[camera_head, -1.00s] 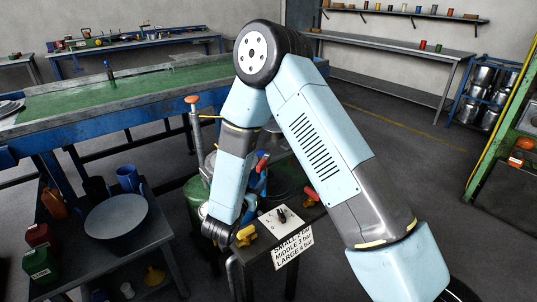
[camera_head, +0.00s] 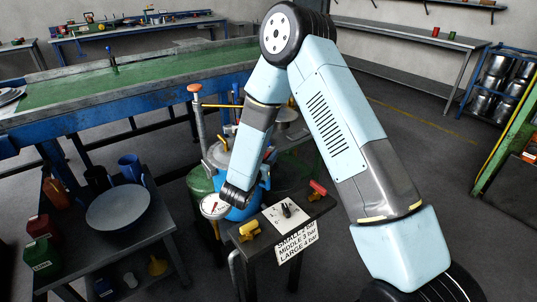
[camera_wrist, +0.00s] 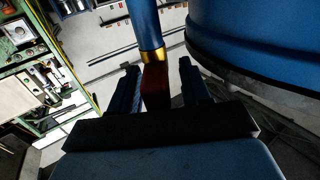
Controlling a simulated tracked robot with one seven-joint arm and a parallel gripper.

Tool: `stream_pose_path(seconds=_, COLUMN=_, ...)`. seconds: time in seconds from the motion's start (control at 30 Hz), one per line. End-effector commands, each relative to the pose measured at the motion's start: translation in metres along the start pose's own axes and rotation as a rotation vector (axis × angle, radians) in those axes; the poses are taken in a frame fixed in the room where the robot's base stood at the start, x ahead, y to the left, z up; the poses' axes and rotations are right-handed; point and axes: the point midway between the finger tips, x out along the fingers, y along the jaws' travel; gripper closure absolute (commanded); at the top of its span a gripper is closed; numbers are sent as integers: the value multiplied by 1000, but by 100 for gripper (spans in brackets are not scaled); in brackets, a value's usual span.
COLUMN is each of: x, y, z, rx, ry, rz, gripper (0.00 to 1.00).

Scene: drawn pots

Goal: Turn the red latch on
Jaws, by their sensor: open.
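In the wrist view, a dark red block (camera_wrist: 155,85), which looks like the red latch, sits at the end of a blue pipe (camera_wrist: 145,25) with a brass collar. My gripper (camera_wrist: 158,78) is open, with one dark finger on each side of the red block. I cannot tell whether either finger touches it. In the head view, my arm's dark wrist is over a blue vessel (camera_head: 240,211), and my fingers cannot be made out there. A small red part (camera_head: 267,154) shows just right of my forearm.
A large blue rounded body (camera_wrist: 260,40) is close on the right in the wrist view. A small bench holds a dial plate (camera_head: 285,212), a yellow handle (camera_head: 249,231) and another red handle (camera_head: 318,188). A round gauge (camera_head: 214,206) is beside my wrist. A low table (camera_head: 150,235) stands left.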

Motion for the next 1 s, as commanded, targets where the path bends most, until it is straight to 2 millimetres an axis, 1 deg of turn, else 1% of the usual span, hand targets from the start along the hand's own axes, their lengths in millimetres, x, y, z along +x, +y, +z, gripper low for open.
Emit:
stream_pose_path(seconds=0.03, x=4, y=1, z=0, rx=0, ry=0, rz=2, gripper=53)
stream_pose_path(seconds=0.13, x=8, y=0, z=0, rx=0, ry=-1, rz=1, gripper=53)
stream_pose_path(seconds=0.4, x=10, y=0, z=0, rx=0, ry=-1, rz=0, gripper=53)
stream_pose_path(seconds=0.47, x=10, y=0, z=0, rx=0, ry=0, rz=0, gripper=58)
stream_pose_path(seconds=0.9, x=9, y=0, z=0, rx=0, ry=0, rz=0, gripper=100)
stream_pose_path(seconds=0.93, x=9, y=0, z=0, rx=1, ry=0, rz=0, gripper=100)
stream_pose_path(seconds=0.97, x=11, y=4, z=0, rx=0, ry=0, rz=-2, gripper=100)
stream_pose_path(seconds=1.0, x=10, y=2, z=0, rx=0, ry=0, rz=-2, gripper=100)
